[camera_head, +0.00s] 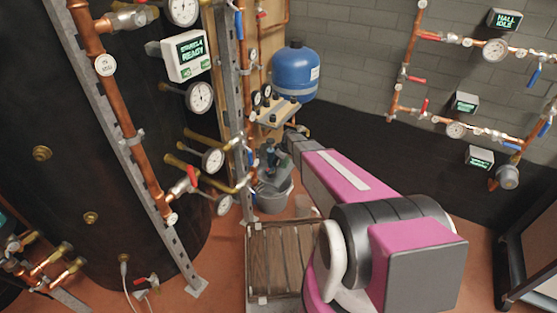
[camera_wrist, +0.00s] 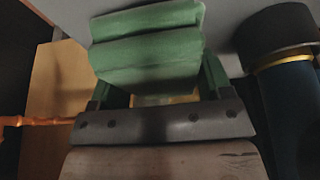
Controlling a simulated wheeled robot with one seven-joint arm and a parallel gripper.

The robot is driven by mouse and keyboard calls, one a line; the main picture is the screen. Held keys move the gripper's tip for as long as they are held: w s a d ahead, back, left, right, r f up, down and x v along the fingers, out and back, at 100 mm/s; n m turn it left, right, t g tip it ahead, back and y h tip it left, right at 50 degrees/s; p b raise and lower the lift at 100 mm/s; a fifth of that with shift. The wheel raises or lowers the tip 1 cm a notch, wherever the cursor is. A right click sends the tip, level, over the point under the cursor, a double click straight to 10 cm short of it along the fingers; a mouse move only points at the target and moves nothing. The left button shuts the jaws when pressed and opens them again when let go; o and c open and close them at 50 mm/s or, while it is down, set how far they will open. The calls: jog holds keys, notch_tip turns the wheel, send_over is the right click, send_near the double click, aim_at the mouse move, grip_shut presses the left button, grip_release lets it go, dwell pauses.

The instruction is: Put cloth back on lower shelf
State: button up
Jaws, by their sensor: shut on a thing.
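The green cloth (camera_wrist: 147,50) is a folded or rolled bundle in the upper middle of the wrist view. My gripper (camera_wrist: 155,84) is shut on it, with a green finger on each side of the bundle. A pale grey surface (camera_wrist: 232,14) lies behind the cloth; I cannot tell whether the cloth touches it. In the head view my pink arm reaches to the middle, and its end is small and crowded by nearby objects. The cloth cannot be made out there. A small shelf (camera_head: 277,115) with gauges is under the blue tank; I cannot tell which surface is the lower shelf.
A dark cylinder with a yellow band (camera_wrist: 285,62) stands close at right. A tan panel (camera_wrist: 58,75) and orange pipe (camera_wrist: 35,121) are at left. In the head view are a grey bucket (camera_head: 273,201), blue tank (camera_head: 295,72), copper pipes (camera_head: 120,105) and a slatted wooden platform (camera_head: 275,262).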

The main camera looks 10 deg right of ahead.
jog(key=shift+f, duration=0.6)
jog(key=o, duration=0.8)
jog(key=shift+o, duration=0.2)
jog(key=shift+s+f, duration=0.1)
jog(key=shift+f, duration=0.05)
jog(key=shift+s+r, duration=0.1)
jog(key=shift+r, duration=0.2)
jog(key=v, duration=1.1)
jog(key=shift+a+r, duration=0.1)
jog(key=shift+r, duration=0.1)
